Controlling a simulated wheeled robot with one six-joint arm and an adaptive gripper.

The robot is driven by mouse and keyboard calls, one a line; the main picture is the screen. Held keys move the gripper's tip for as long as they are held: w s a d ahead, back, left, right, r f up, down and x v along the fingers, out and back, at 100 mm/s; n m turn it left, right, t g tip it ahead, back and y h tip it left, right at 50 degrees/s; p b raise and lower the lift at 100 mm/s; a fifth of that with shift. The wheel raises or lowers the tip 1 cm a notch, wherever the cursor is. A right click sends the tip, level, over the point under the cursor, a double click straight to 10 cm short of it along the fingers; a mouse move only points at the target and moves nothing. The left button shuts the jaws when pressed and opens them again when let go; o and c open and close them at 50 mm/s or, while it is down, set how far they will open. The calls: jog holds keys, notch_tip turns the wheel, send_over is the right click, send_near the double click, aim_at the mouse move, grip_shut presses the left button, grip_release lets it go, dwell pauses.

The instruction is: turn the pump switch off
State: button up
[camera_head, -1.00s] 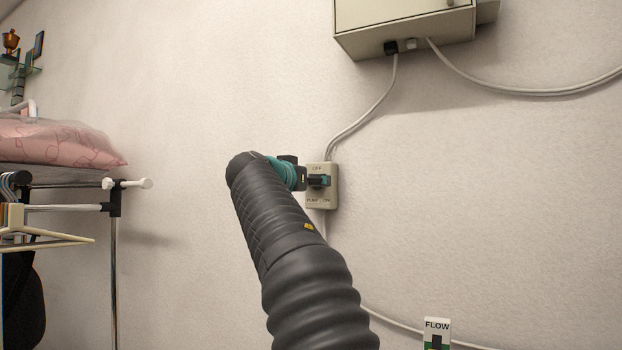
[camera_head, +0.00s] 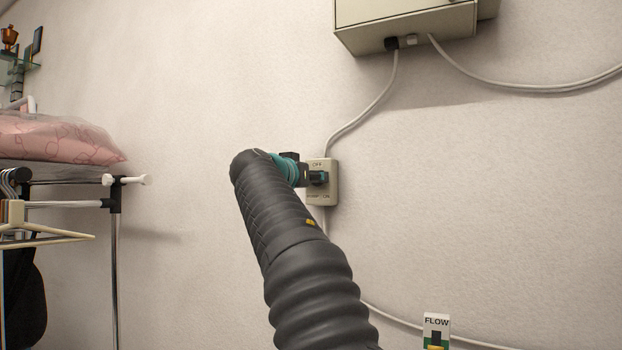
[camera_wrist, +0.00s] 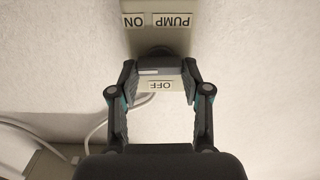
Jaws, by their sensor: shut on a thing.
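The pump switch is a pale plate (camera_head: 329,196) on the wall with a dark lever (camera_head: 319,178). OFF is marked at its top and PUMP ON at its bottom. My gripper (camera_head: 312,177) reaches it from the left and is shut on the lever. In the wrist view the picture is upside down: my gripper (camera_wrist: 160,72) has a finger on each side of the dark lever (camera_wrist: 160,67). The OFF label shows between the fingers, and PUMP ON shows on the plate (camera_wrist: 160,35) beyond. The lever's exact tilt is hard to tell.
A beige box (camera_head: 405,25) hangs above right, with cables running from it. A clothes rack (camera_head: 115,235) with hangers and a pink cushion (camera_head: 55,138) stand left. The wall around the switch is otherwise clear.

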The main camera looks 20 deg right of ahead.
jog(key=n+p, duration=0.3)
jog(key=n, duration=0.5)
jog(key=n+p, duration=0.3)
jog(key=n, duration=0.6)
jog(key=shift+w+a+f, duration=0.15)
jog(key=shift+f, duration=0.05)
jog(key=shift+n+p, duration=0.35)
jog(key=shift+n, duration=0.05)
jog(key=o, duration=1.2)
jog(key=shift+c, duration=0.2)
jog(key=v, duration=1.2)
